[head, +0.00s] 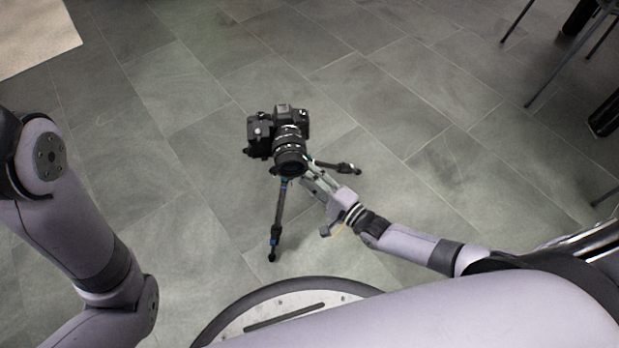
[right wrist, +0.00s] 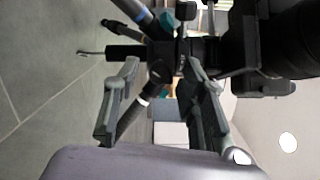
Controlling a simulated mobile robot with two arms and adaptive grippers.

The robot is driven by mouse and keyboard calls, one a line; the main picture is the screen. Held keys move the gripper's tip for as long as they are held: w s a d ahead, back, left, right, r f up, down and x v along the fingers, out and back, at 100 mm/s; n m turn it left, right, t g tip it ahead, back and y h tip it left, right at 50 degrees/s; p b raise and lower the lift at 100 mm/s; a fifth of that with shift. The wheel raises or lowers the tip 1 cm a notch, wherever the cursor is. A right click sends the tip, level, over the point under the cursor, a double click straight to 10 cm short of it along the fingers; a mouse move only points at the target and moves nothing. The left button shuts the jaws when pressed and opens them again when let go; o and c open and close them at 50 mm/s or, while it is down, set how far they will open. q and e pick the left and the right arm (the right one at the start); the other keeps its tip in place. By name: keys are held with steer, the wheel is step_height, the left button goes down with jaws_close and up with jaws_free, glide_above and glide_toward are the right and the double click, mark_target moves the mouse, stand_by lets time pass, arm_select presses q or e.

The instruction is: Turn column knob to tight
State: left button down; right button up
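A black camera (head: 285,135) with its lens toward me sits on top of a small tripod (head: 280,220) on the floor. My right gripper (head: 311,178) reaches in from the right, just below the camera at the tripod's upper part. In the right wrist view my right gripper (right wrist: 163,68) has its two fingers well apart, with dark tripod parts (right wrist: 158,50) just beyond and between the tips. I cannot tell which part is the column knob, or whether the tips touch anything. The camera body (right wrist: 285,40) fills the upper right there. My left gripper is out of view; only its arm shows.
One tripod leg (head: 275,240) points toward me and another (head: 340,168) points right. Thin dark furniture legs (head: 530,80) stand at the upper right. A beige mat (head: 35,35) lies at the upper left. The tiled floor (head: 190,110) around the tripod is clear.

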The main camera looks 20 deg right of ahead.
steer(key=v, duration=1.2)
stand_by(0.3)
